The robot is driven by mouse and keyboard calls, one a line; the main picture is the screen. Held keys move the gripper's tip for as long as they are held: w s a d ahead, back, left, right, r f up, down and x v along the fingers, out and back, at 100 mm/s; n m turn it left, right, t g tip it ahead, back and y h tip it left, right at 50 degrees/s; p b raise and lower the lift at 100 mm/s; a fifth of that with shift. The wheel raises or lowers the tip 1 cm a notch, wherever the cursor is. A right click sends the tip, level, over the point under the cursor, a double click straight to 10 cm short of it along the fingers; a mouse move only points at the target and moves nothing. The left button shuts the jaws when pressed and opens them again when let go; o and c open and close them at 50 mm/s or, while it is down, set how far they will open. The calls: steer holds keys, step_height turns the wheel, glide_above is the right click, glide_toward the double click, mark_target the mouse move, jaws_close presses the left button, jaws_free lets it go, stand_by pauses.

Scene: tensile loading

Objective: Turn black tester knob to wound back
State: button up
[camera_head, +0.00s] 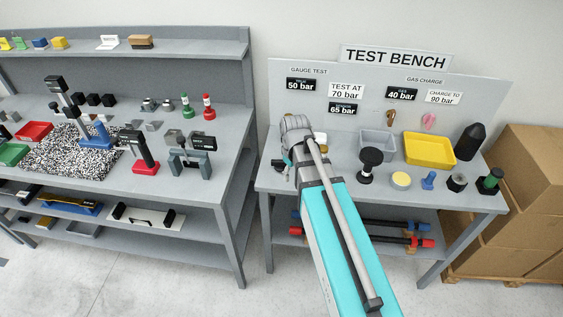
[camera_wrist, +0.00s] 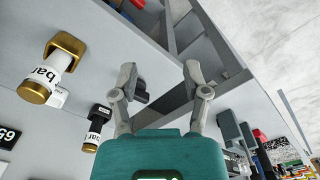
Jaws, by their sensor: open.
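My gripper (camera_wrist: 160,72) is open in the wrist view, its two fingers spread apart with nothing held between them. A small black part (camera_wrist: 141,91), possibly the tester knob, shows just inside the left finger, which partly covers it. I cannot tell whether they touch or which way the knob is turned. In the head view my arm hides most of the left part of the test bench, and my gripper is not clearly visible there. Small dark parts (camera_head: 278,164) show just left of my wrist.
In the wrist view, a gold-rimmed white cylinder (camera_wrist: 45,78) and a smaller black-and-gold one (camera_wrist: 97,128) stand left of my gripper. On the test bench are a black round-headed stand (camera_head: 370,160), a grey bin (camera_head: 378,143) and a yellow tray (camera_head: 430,160). Cardboard boxes (camera_head: 520,190) stand at right.

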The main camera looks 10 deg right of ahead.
mark_target(280, 160)
steer(key=w+a+r+n+p, duration=0.1)
steer(key=w+r+n+p, duration=0.1)
steer(key=w+n, duration=0.8)
steer(key=w, duration=0.7)
steer(key=shift+r, duration=0.2)
steer(key=shift+f, duration=0.2)
step_height(280, 160, down, 13)
steer(key=b, duration=1.3)
steer(key=shift+f+b, duration=0.2)
steer(key=shift+b, duration=0.1)
jaws_close()
